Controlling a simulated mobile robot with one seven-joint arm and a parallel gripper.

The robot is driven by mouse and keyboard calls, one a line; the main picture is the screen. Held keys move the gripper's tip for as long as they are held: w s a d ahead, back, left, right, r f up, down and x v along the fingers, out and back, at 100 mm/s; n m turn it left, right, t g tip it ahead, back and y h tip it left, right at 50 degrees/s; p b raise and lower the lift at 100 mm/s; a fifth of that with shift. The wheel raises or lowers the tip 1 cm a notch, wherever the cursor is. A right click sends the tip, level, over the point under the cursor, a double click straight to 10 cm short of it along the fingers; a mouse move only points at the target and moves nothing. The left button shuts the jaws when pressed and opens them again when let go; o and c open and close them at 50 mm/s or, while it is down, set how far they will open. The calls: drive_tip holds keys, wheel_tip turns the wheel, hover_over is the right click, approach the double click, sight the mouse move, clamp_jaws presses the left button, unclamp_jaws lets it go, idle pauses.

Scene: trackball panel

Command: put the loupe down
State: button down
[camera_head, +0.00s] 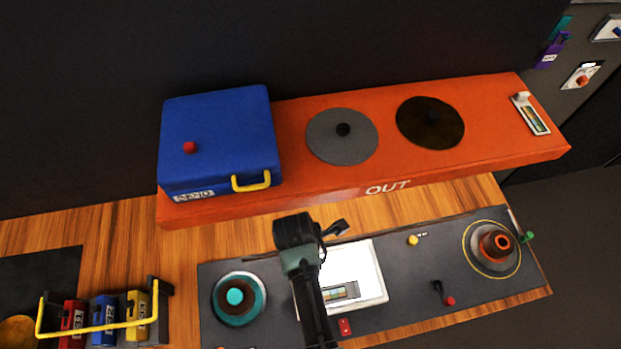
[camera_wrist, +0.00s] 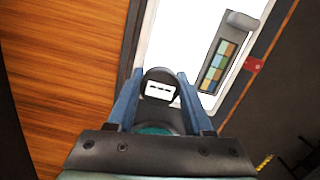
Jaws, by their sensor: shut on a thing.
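My gripper (camera_wrist: 160,82) is shut on the loupe (camera_wrist: 160,90), a small dark round piece with a bright window marked with dark dashes, held between the two blue fingers in the wrist view. In the head view my gripper (camera_head: 336,229) is above the back edge of the dark panel, by the wood strip; the loupe cannot be made out there. A lit white pad (camera_head: 368,272) lies in the panel, partly behind my arm. A strip of coloured patches (camera_head: 340,293) lies on it, also seen in the wrist view (camera_wrist: 219,66).
The panel (camera_head: 415,270) also holds a teal trackball (camera_head: 235,296), a yellow knob (camera_head: 412,240), a red-tipped lever (camera_head: 448,300) and an orange knob (camera_head: 495,245). Behind is an orange shelf (camera_head: 290,200) with a blue box (camera_head: 218,135). A yellow-handled rack (camera_head: 105,325) stands left.

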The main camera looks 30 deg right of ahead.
drive_tip(key=shift+c, duration=1.5)
unclamp_jaws()
drive_tip(key=shift+f, duration=0.1)
drive_tip(key=r, duration=0.3)
drive_tip(key=a+r, duration=0.1)
drive_tip(key=r, duration=0.3)
drive_tip(key=r+b, duration=0.1)
drive_tip(key=r, duration=0.3)
drive_tip(key=shift+w+a+r, duration=0.1)
drive_tip(key=shift+a+r, duration=0.05)
drive_tip(key=shift+r, duration=0.5)
